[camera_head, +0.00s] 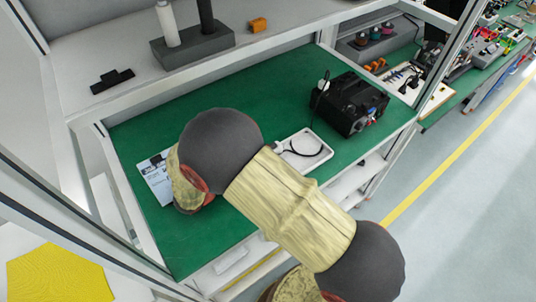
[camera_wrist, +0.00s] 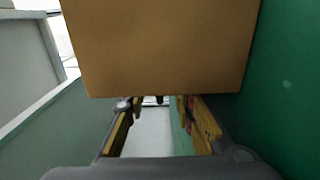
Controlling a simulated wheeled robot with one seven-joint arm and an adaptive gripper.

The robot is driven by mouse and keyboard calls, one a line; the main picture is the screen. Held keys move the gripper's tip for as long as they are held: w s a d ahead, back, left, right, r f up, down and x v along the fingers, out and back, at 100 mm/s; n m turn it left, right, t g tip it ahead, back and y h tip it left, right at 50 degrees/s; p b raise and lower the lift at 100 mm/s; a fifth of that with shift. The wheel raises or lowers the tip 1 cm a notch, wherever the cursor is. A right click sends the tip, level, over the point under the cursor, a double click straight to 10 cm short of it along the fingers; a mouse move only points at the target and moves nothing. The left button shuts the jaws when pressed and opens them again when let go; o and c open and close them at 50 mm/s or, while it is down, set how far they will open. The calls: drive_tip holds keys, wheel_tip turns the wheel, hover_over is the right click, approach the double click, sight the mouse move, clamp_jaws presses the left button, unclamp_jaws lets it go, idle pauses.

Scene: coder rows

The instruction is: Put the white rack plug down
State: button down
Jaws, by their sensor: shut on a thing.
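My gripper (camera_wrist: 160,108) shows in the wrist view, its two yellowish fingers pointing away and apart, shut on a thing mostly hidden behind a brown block. A small whitish bit (camera_wrist: 123,104) shows by the left finger. In the head view my forearm hides the gripper. A thin black cable (camera_head: 311,155) runs from the black device (camera_head: 348,104) across the white tray (camera_head: 304,165) to my forearm's edge. A small white piece at the cable's end there looks like the white rack plug (camera_head: 279,148), partly covered. Pale surface lies below the fingers in the wrist view.
The green bench top (camera_head: 268,93) is clear behind my arm. A printed sheet (camera_head: 157,183) lies at its left. A shelf above holds a grey block (camera_head: 193,46) with upright cylinders, a black part (camera_head: 112,81) and an orange piece (camera_head: 258,24). White frame posts stand around the bench.

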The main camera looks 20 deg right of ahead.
drive_tip(key=shift+f+p, duration=0.15)
drive_tip(key=shift+p, duration=0.15)
drive_tip(key=shift+s+f, duration=0.15)
drive_tip(key=shift+f, duration=0.2)
drive_tip(key=c, duration=1.9)
unclamp_jaws()
drive_tip(key=shift+f, duration=0.1)
drive_tip(key=o, duration=0.4)
drive_tip(key=shift+s+d+f, duration=0.15)
drive_tip(key=shift+f, duration=0.05)
drive_tip(key=shift+r+b, duration=0.5)
drive_tip(key=shift+b, duration=0.05)
drive_tip(key=p+v, duration=0.1)
drive_tip(key=v, duration=0.3)
drive_tip(key=p+v, duration=0.2)
drive_tip(key=v, duration=0.2)
drive_tip(key=r+p+v, duration=0.1)
drive_tip(key=v, duration=0.3)
drive_tip(key=shift+w+a, duration=0.2)
drive_tip(key=shift+w, duration=0.1)
